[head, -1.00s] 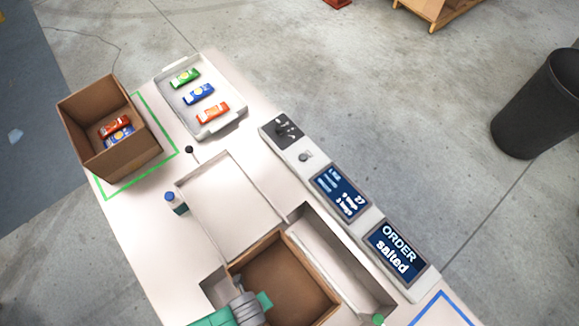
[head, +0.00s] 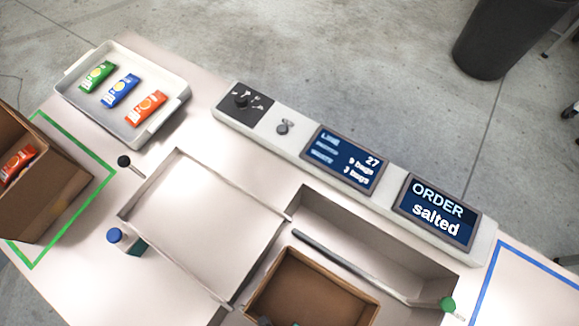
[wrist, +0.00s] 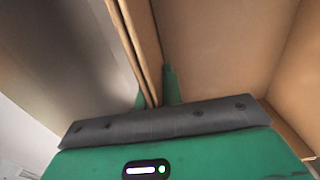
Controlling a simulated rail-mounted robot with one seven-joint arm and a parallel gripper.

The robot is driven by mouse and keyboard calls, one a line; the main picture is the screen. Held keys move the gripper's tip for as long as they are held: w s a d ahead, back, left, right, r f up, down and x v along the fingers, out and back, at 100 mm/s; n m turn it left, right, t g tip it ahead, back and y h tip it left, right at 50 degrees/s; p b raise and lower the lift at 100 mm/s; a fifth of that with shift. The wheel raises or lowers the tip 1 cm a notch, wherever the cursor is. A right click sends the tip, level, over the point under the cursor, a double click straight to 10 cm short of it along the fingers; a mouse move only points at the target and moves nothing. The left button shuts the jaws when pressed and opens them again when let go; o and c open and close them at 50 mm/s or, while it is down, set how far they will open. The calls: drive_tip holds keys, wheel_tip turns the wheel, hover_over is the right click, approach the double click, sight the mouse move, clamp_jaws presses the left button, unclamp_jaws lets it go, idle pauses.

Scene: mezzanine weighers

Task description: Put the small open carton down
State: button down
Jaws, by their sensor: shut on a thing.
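The small open carton (head: 318,288) is brown and empty as far as I see. In the head view it is at the bottom edge, inside or over the sunken bay in the bench; its near side is cut off. My gripper (wrist: 155,92) is shut on one carton wall (wrist: 140,40) in the wrist view, with a green finger on each side of it. In the head view only a small bit of my gripper shows at the bottom edge. Whether the carton's base touches the bay floor is hidden.
A larger carton (head: 50,205) with packets stands in a green outline at left. A white tray (head: 165,122) holds three packets. A green-knobbed bar (head: 370,272) lies beyond the carton. The display reads "ORDER salted" (head: 437,210).

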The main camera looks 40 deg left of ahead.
drive_tip(key=shift+d, duration=0.1)
wheel_tip(320, 180, down, 10)
drive_tip(key=b, duration=0.3)
drive_tip(key=shift+b, duration=0.3)
drive_tip(key=shift+f, duration=0.1)
drive_tip(key=c, duration=1.5)
unclamp_jaws()
drive_tip(key=shift+c, duration=0.2)
wheel_tip(320, 180, up, 12)
drive_tip(key=p, duration=0.4)
